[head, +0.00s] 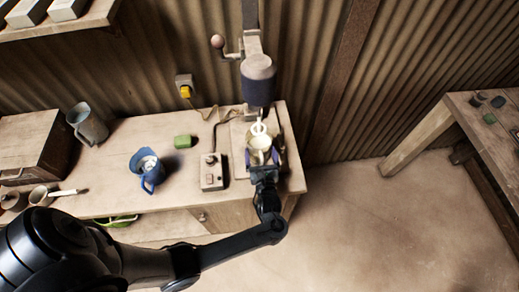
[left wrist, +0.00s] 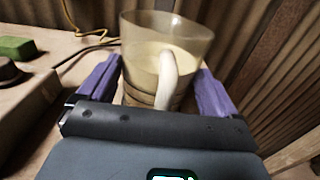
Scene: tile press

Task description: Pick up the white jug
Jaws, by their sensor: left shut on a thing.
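The white jug (head: 260,144) is at the press on the right end of the bench. In the left wrist view the jug (left wrist: 150,62) looks cream and see-through, upright, with a white handle toward me. My left gripper (head: 264,165) is shut on the jug, with a purple finger on each side of it. The left wrist view shows the same gripper (left wrist: 160,90) close up. The lower part of the jug is hidden behind the gripper body. I cannot tell whether the jug touches the surface below. My right gripper is not in view.
The press head (head: 258,80) hangs just behind and above the jug. A control box (head: 212,172), a green block (head: 182,142), a blue jug (head: 138,164) and a grey jug (head: 90,126) stand to the left on the bench. The floor at right is clear.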

